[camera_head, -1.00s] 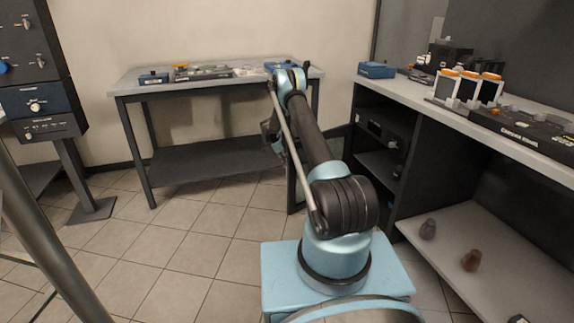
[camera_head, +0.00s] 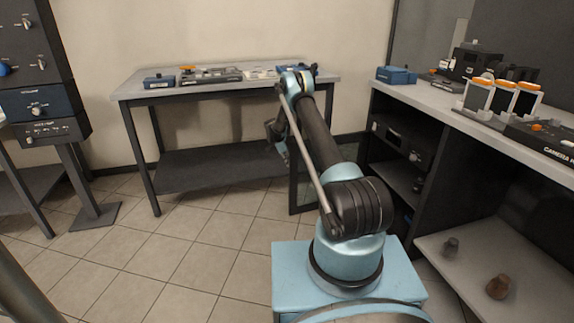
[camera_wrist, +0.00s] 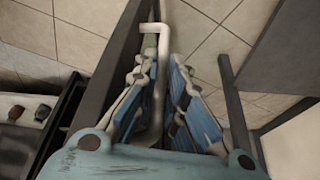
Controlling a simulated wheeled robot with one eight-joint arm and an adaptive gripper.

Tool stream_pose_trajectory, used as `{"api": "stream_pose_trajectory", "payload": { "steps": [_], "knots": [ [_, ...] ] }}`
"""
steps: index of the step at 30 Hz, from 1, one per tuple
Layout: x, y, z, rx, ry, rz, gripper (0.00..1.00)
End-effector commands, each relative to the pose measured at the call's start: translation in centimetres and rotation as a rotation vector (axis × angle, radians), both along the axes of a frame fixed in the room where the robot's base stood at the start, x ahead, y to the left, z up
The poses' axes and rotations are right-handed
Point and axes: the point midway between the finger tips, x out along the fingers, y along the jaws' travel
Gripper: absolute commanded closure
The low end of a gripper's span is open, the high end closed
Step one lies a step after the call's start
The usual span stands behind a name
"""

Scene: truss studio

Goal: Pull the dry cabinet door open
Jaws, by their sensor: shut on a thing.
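The dry cabinet (camera_head: 376,152) is a dark unit with shelves under the right-hand counter. Its dark-framed door (camera_head: 293,190) stands swung out from the cabinet front, partly hidden behind my arm. In the wrist view the door's edge (camera_wrist: 112,65) runs diagonally on the left. A pale metal bar handle (camera_wrist: 154,28) stands off the door. My gripper (camera_wrist: 160,95) has its blue-padded fingers on either side of the handle and is shut on it. In the head view my gripper (camera_head: 277,136) is small and partly hidden by the arm.
A grey table (camera_head: 220,84) with small gear stands behind the arm. The counter (camera_head: 433,97) on the right holds boxes and orange-capped items. Two small objects lie on the low shelf (camera_head: 470,262). Tiled floor (camera_head: 180,250) is clear on the left.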

Motion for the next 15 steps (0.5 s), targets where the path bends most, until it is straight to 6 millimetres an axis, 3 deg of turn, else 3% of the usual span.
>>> {"api": "stream_pose_trajectory", "payload": {
  "steps": [1,7,8,9,15],
  "knots": [
    [0.2,-1.3,0.1,-0.011,-0.003,-0.01,1.0],
    [0.2,-0.7,0.1,-0.011,-0.004,-0.004,1.0],
    [0.2,-0.6,0.1,-0.011,-0.004,-0.004,0.84],
    [0.2,-0.5,0.1,-0.011,-0.003,-0.003,0.8],
    [0.1,-0.2,0.1,-0.011,-0.003,0.0,0.8]
  ]
}}
